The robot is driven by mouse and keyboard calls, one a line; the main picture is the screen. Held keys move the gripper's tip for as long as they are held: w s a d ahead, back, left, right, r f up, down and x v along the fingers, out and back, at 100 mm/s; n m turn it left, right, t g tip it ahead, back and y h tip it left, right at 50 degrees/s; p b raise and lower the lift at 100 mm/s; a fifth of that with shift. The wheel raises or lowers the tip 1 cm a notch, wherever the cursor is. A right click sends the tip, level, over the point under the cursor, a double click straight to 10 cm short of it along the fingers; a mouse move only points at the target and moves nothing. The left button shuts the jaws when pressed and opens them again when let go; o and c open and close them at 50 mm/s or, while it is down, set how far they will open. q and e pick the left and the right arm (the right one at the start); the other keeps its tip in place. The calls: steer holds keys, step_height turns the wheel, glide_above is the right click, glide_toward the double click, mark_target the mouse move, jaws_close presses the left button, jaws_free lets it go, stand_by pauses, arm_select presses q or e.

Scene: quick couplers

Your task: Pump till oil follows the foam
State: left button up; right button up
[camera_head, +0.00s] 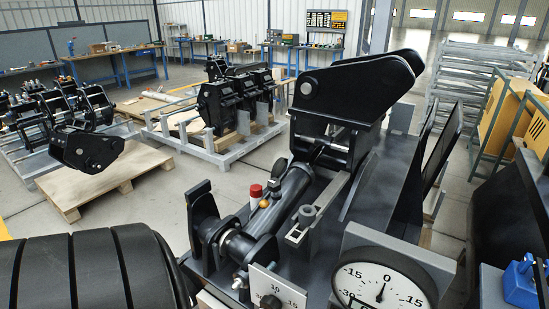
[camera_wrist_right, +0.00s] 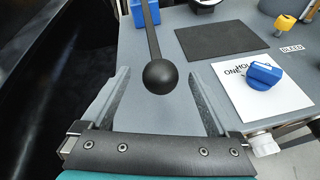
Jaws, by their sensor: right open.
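My right gripper (camera_wrist_right: 157,76) is open in the right wrist view. The black ball knob (camera_wrist_right: 160,77) of a thin dark lever (camera_wrist_right: 150,32) shows between its two fingers, with space on both sides. I cannot tell whether the knob is level with the fingers or beyond them. A yellow knob (camera_wrist_right: 284,24) stands near a label reading BLEED (camera_wrist_right: 292,48). A blue knob (camera_wrist_right: 264,75) sits on a white plate (camera_wrist_right: 284,101) with partly covered lettering. No oil or foam is visible. My left gripper is not in view.
The head view shows a black coupler (camera_head: 355,88) on a grey stand, a red-capped fitting (camera_head: 256,190) and a round dial (camera_head: 372,272). A blue part (camera_head: 520,284) stands at lower right. A dark mat (camera_wrist_right: 222,42) lies flat on the grey bench top (camera_wrist_right: 195,80).

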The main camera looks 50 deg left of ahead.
steer(key=p+v, duration=0.2)
steer(key=v, duration=0.4)
steer(key=shift+p, duration=0.3)
stand_by(0.3)
